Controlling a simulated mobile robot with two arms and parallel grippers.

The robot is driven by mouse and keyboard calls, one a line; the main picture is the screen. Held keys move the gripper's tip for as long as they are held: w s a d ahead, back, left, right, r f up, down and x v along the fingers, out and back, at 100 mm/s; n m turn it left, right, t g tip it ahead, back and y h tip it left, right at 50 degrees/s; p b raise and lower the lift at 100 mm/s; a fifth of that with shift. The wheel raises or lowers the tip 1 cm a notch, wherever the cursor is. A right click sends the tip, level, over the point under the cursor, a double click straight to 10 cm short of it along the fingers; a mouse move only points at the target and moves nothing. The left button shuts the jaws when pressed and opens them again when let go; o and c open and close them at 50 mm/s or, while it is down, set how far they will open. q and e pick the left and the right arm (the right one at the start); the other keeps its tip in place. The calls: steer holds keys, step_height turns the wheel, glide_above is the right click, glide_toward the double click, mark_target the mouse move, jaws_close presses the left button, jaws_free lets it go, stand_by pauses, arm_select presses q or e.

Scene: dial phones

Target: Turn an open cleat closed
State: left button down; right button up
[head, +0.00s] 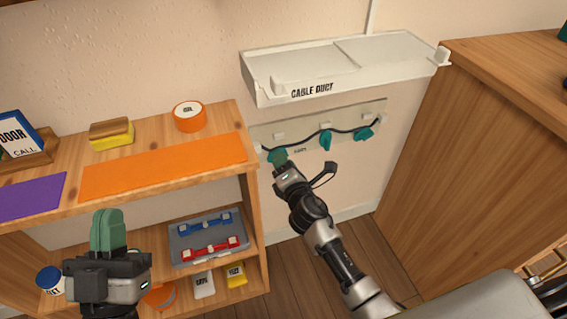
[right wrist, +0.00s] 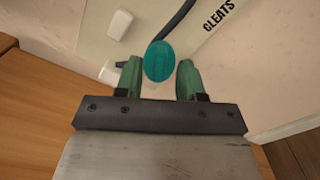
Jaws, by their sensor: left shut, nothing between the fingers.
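A pale cleat board (head: 290,131) labelled CLEATS is on the wall, with a dark cable running across it. The middle teal cleat (head: 326,140) stands near upright; the right teal cleat (head: 364,133) lies tilted closer to sideways. The left teal cleat (head: 277,155) is partly hidden by my right gripper (head: 283,167). In the right wrist view, this cleat (right wrist: 159,61) is an oval between the tips of my open right gripper (right wrist: 160,78), with a gap visible toward the right finger. My left gripper (head: 108,232) is shut and empty, in front of the shelf.
A white cable duct tray (head: 262,93) juts from the wall above the board. A wooden shelf (head: 230,122) with an orange mat, tape roll and sponge stands left. A wooden cabinet (head: 450,150) stands right. Wall below the board is clear.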

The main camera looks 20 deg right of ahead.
steer(key=shift+w, duration=0.25)
jaws_close()
